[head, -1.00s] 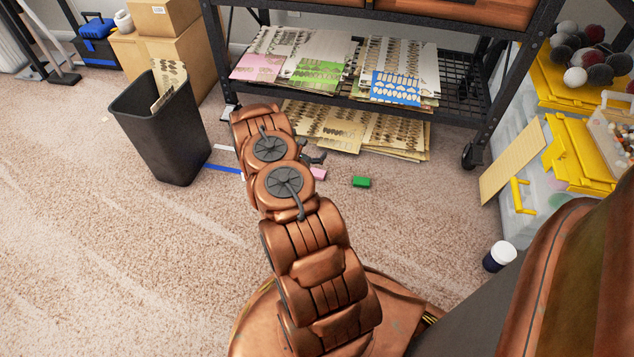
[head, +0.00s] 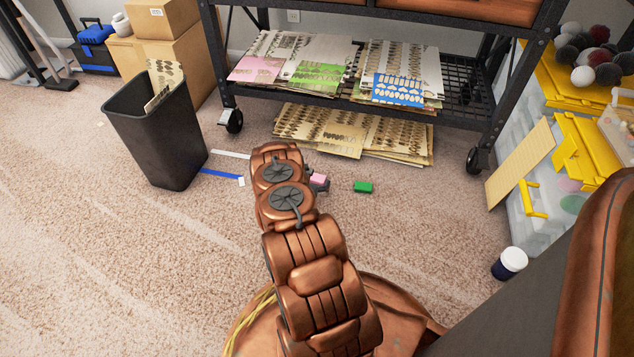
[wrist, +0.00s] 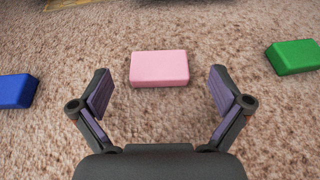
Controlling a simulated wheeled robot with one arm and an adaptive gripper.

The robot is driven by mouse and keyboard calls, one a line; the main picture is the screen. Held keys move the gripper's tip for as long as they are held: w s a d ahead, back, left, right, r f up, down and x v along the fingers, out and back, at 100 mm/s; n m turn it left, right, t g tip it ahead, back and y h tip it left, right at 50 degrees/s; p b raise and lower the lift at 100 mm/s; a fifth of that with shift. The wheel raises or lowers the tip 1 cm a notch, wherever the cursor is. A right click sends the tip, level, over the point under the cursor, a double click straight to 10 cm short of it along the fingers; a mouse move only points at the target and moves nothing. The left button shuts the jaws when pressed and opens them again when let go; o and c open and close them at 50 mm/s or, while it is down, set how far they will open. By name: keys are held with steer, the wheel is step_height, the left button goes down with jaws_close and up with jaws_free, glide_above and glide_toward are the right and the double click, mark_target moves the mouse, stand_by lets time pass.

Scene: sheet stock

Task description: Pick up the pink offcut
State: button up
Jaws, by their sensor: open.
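The pink offcut (wrist: 160,67) is a small flat-topped block lying on the carpet. In the wrist view it sits centred ahead of my gripper (wrist: 160,88), just beyond the fingertips. My gripper is open and empty, with one finger to each side of the line to the block and no contact visible. In the head view the pink offcut (head: 319,179) shows just right of my arm, partly hidden by the arm and gripper. My gripper (head: 318,187) is low there and mostly hidden.
A green block (head: 363,187) lies to the right and a blue strip (head: 222,174) to the left, on the carpet. A black bin (head: 160,130) stands at left. The metal rack (head: 480,105) with sheet stacks is behind. Open carpet lies in front.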

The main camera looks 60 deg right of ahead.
mark_target(318, 177)
steer(key=d+f+b, duration=0.2)
steer(key=shift+w+d, duration=0.3)
steer(key=shift+w, duration=0.1)
steer(key=shift+w+d, duration=0.15)
steer(key=shift+d, duration=0.25)
steer(key=c, duration=1.2)
